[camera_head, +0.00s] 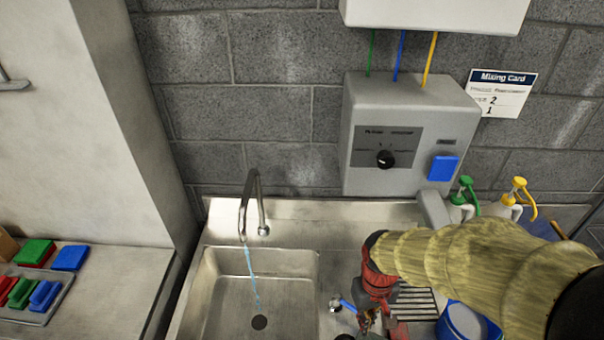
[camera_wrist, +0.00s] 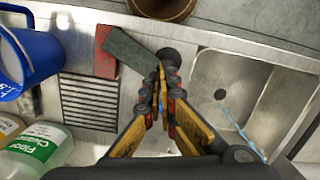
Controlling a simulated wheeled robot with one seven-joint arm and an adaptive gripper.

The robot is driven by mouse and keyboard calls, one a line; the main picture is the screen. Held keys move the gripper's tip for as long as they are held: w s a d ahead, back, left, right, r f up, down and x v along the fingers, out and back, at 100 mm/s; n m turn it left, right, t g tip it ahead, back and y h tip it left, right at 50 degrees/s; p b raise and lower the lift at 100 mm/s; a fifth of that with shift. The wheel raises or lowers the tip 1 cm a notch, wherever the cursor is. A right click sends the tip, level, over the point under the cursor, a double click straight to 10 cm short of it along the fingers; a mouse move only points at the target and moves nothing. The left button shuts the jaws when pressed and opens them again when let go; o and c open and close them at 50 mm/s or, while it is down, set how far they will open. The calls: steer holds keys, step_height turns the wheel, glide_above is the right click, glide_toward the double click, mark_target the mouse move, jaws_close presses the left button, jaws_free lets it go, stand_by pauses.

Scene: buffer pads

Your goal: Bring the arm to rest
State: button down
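My gripper (camera_head: 368,318) is low over the counter just right of the sink, at the end of my yellow-sleeved arm. In the wrist view its fingers (camera_wrist: 163,80) point away from the camera and come close together at the tips. A sliver of blue shows between them, and a blue lever on a round metal knob (camera_head: 335,303) sits next to the gripper in the head view. Whether the fingers grip this lever cannot be told. No pad is seen in the fingers.
Water runs from the faucet (camera_head: 252,205) into the sink (camera_head: 225,295). A blue bucket (camera_head: 462,322) and a drain grate (camera_wrist: 90,105) are beside the arm. A grey dispenser box (camera_head: 400,130) hangs behind. Coloured pads fill a tray (camera_head: 40,318) at left.

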steer(key=s+d+r+m+t+b, duration=0.1)
steer(key=s+r+t+b, duration=0.1)
steer(key=r, duration=0.4)
steer(key=s+d+r+m+t+b, duration=0.1)
steer(key=s+d+r+t+b, duration=0.1)
steer(key=r+t+b, duration=0.2)
step_height(320, 180, up, 3)
steer(key=b, duration=0.3)
steer(key=shift+s+d+t, duration=0.2)
steer(key=shift+s+t, duration=0.1)
steer(key=shift+s, duration=0.05)
steer(key=c, duration=2.6)
jaws_free()
